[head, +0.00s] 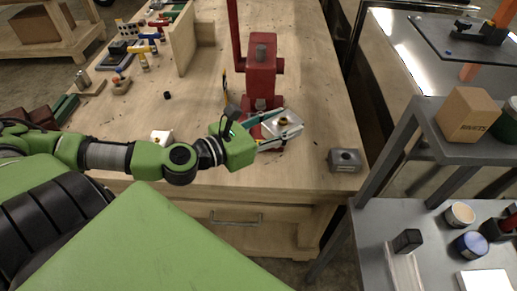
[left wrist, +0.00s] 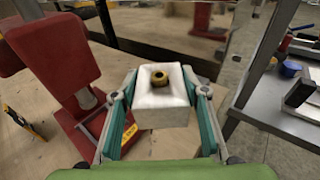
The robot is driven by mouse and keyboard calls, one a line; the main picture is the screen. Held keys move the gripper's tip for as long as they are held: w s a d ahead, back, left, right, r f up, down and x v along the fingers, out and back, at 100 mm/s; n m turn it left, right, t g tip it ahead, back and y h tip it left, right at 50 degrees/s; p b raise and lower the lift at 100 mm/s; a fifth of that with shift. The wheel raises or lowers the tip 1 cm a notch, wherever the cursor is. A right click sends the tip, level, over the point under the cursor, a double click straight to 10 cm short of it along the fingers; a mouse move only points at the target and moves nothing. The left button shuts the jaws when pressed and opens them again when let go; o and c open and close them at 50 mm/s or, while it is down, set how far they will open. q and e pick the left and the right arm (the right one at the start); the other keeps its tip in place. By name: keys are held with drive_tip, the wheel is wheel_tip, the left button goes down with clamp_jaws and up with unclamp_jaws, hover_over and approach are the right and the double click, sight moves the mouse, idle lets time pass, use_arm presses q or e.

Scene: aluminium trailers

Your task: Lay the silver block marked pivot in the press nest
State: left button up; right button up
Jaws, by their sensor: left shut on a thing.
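My left gripper (head: 287,125) is shut on a pale silver-white block with a brass ring in its top. In the left wrist view the block (left wrist: 162,114) sits level between the two fingers (left wrist: 160,118), apparently above the bench. No pivot marking is readable on it. The red press (head: 262,78) stands just behind the gripper in the head view. In the left wrist view the press (left wrist: 52,62) is at the left, with its metal ram over a red base. The nest is not clearly visible; gripper and block cover part of the press base. My right gripper is out of view.
A grey metal block (head: 345,160) sits near the bench's front right corner. A wooden panel (head: 184,40) and small tools stand at the back left. A grey shelf cart (head: 440,215) is at right.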

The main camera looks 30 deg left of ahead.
sight(275, 123)
use_arm(q)
drive_tip(key=a+n+y, duration=0.1)
drive_tip(key=f+n+y, duration=0.1)
drive_tip(key=y, duration=0.1)
drive_tip(key=w+a+f+n+t+y, duration=0.1)
drive_tip(key=shift+a+b, duration=0.3)
drive_tip(key=shift+b, duration=0.05)
drive_tip(key=a+f+n+y, duration=0.1)
drive_tip(key=f+n+y, duration=0.1)
drive_tip(key=s+a+f+n+g+y+b, duration=0.1)
drive_tip(key=f+n+y, duration=0.1)
drive_tip(key=y, duration=0.1)
drive_tip(key=s+f+n+y, duration=0.1)
drive_tip(key=f+n+y, duration=0.1)
drive_tip(key=y, duration=0.1)
drive_tip(key=shift+a+f+g+b, duration=0.3)
drive_tip(key=shift+a+f, duration=0.1)
drive_tip(key=shift+s+f+n+g+y, duration=0.3)
drive_tip(key=shift+s+f+n+y, duration=0.3)
drive_tip(key=shift+f+y, duration=0.35)
drive_tip(key=shift+r, duration=0.15)
